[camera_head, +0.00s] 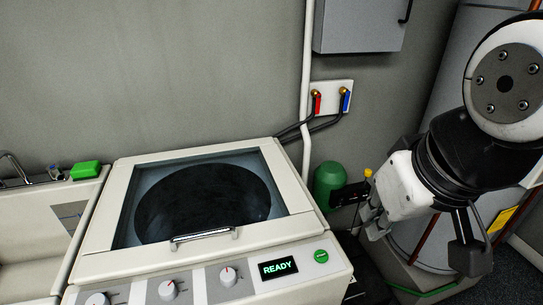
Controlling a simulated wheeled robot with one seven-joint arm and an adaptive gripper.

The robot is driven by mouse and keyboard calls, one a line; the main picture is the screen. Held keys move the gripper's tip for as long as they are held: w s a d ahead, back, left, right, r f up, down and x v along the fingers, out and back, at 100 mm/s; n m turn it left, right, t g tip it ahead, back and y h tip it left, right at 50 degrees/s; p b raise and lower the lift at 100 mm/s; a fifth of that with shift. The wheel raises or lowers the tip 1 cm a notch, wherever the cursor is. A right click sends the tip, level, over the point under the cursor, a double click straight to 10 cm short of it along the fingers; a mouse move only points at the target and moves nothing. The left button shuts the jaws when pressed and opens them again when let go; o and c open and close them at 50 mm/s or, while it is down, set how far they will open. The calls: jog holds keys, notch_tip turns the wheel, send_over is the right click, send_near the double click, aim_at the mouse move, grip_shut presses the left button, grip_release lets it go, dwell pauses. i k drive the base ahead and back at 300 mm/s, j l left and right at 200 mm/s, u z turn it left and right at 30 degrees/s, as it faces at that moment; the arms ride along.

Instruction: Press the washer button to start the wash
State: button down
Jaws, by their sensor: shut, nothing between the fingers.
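The washer (110,268) is a cream top-loader with a dark glass lid, which is closed. The washer button (320,256) is round and green with a pale mark, at the right end of the front panel. A small display (278,268) to its left reads READY in green. My gripper (371,223) is at the right, above and to the right of the button in the picture, and apart from it. It is shut and holds nothing. Its fingertips are small and partly dark in this view.
Several knobs (168,290) line the panel left of the display. A sink (40,240) with a green block (85,170) stands at the left. Red and blue water taps (331,98) and hoses are on the back wall. A green cylinder (328,180) stands behind the washer's right side.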

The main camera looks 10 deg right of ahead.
aim_at(320, 256)
jog(key=k+j, duration=0.3)
jog(key=j, duration=0.15)
jog(key=k+j+u, duration=0.1)
jog(key=k+j, duration=0.2)
jog(key=j, duration=0.15)
